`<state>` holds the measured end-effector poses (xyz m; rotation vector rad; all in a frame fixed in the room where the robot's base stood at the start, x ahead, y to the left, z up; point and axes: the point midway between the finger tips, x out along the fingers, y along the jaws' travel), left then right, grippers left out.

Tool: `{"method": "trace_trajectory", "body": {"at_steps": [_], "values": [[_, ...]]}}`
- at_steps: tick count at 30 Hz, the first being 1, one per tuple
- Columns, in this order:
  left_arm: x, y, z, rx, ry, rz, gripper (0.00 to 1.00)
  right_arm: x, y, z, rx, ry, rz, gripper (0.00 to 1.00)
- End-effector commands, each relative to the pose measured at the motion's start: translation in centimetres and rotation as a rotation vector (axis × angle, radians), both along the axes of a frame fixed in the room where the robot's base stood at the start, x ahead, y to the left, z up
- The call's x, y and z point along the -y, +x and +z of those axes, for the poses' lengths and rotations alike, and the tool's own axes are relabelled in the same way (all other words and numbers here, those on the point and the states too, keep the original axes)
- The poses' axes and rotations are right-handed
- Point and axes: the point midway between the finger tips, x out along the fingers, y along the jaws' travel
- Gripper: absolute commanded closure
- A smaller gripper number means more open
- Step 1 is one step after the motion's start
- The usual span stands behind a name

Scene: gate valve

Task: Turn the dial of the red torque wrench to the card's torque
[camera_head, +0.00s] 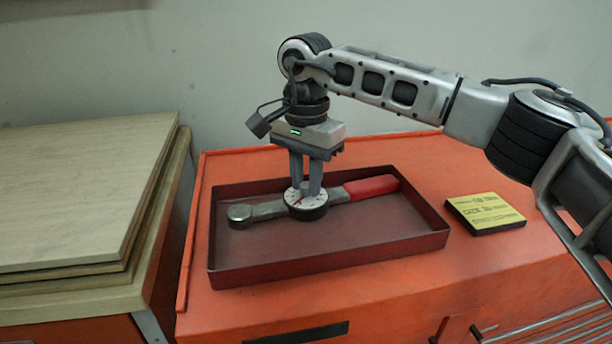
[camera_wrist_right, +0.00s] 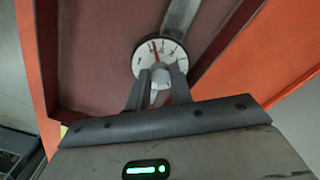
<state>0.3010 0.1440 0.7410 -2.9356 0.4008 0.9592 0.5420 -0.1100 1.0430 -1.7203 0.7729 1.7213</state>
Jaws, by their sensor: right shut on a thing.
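The torque wrench (camera_head: 372,187) lies in a dark red tray (camera_head: 330,267), its red handle to the right and its round head to the left. Its white round dial (camera_head: 306,205) sits mid-shaft. My right gripper (camera_head: 306,190) points down and is shut on the dial's centre knob. In the right wrist view, the fingertips (camera_wrist_right: 160,72) close on the knob, and the dial face (camera_wrist_right: 143,55) shows dark marks and a red pointer near its top left. The yellow card (camera_head: 485,211) lies right of the tray; its writing is too small to read. My left gripper is not in view.
The tray stands on an orange cabinet (camera_head: 225,315) with a raised back edge. Wooden boards (camera_head: 80,190) are stacked on a bench at the left. The tray's low walls surround the wrench, with bare tray floor in front of it.

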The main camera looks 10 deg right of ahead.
Motion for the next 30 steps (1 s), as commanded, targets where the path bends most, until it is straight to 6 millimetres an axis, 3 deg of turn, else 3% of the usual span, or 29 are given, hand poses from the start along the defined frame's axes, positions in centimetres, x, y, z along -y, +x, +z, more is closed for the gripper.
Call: {"method": "trace_trajectory", "body": {"at_steps": [11,30], "values": [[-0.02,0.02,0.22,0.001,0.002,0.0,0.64,0.03,0.07,0.12,0.001,0.0,-0.189,1.0],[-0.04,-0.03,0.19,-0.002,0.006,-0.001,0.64,0.05,0.08,0.12,0.002,0.0,-0.791,1.0]]}}
